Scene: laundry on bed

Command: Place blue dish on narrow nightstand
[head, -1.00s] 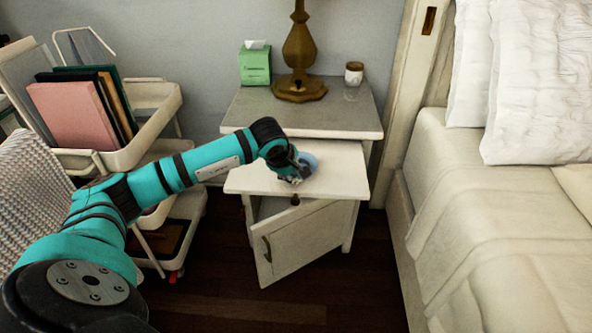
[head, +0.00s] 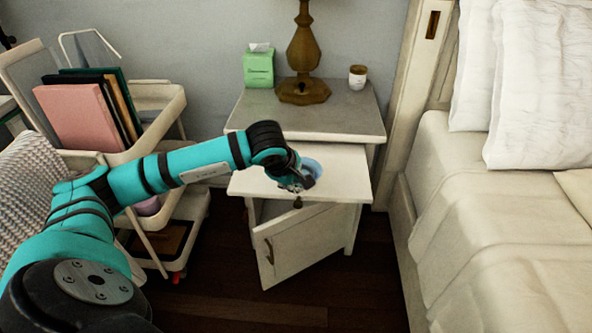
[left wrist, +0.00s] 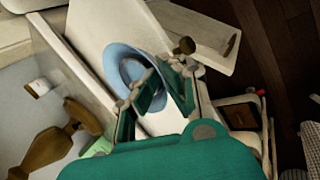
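The blue dish (head: 313,167) sits on the white lower surface (head: 345,175) that juts out in front of the nightstand's grey top. My right gripper is out of view.
A lamp (head: 304,60), green tissue box (head: 258,68) and small candle jar (head: 357,77) stand on the grey top (head: 290,120). A cabinet door (head: 305,240) hangs open below. A cart (head: 165,110) with books is left; the bed (head: 500,220) is right.

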